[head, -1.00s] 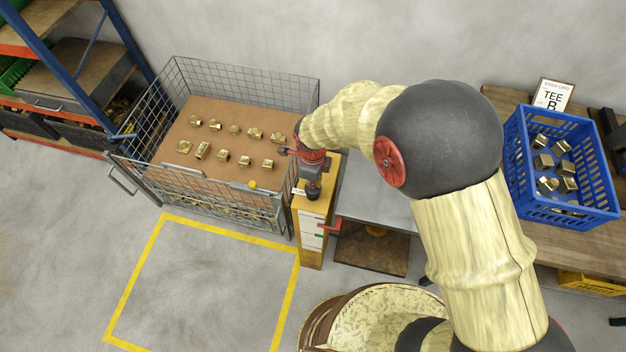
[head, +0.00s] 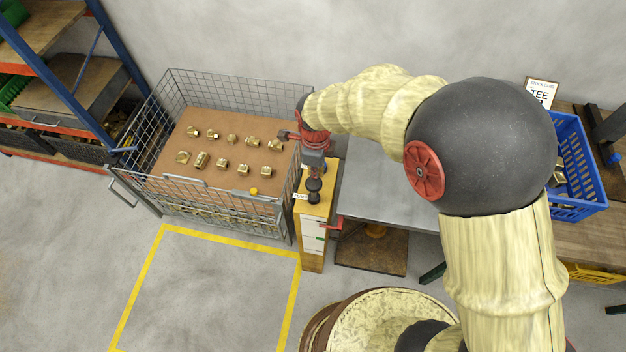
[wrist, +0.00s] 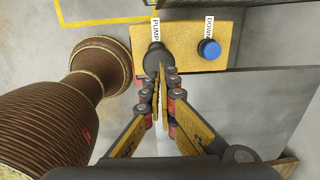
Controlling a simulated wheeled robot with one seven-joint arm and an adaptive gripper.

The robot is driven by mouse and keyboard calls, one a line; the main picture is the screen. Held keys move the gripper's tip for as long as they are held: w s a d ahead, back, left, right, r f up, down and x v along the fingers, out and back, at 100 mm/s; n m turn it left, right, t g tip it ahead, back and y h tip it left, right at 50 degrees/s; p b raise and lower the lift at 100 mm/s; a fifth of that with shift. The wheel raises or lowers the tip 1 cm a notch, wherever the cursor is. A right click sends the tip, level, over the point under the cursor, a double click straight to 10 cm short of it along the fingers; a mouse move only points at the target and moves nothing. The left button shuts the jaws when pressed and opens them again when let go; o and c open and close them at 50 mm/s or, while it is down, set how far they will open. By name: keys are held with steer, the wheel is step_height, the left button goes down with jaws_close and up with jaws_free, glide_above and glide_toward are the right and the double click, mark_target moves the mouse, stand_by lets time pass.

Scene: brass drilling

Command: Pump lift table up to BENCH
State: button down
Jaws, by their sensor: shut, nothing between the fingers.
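A yellow pedestal (head: 312,235) stands beside a grey lift table (head: 380,200). Its top (wrist: 200,25) carries a black knob (wrist: 155,55) labelled PUMP and a blue button (wrist: 208,49) labelled DOWN. The knob also shows in the head view (head: 314,190). A scale with a green mark (head: 320,238) runs down the pedestal's front, and a red pointer (head: 331,226) sits just above that mark. The scale's lettering is too small to read. My gripper (wrist: 161,72) is shut and empty, its fingertips right at the knob; I cannot tell whether they touch.
A wire-mesh cage (head: 170,190) with several brass fittings on a brown sheet stands left of the pedestal. A blue crate (head: 580,165) on a wooden bench (head: 590,232) is partly hidden by my arm. The yellow-taped floor area (head: 205,290) is clear.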

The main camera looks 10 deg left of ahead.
steer(key=r, duration=0.3)
steer(key=shift+s+a, duration=0.25)
steer(key=shift+r, duration=0.7)
steer(key=shift+d, duration=0.1)
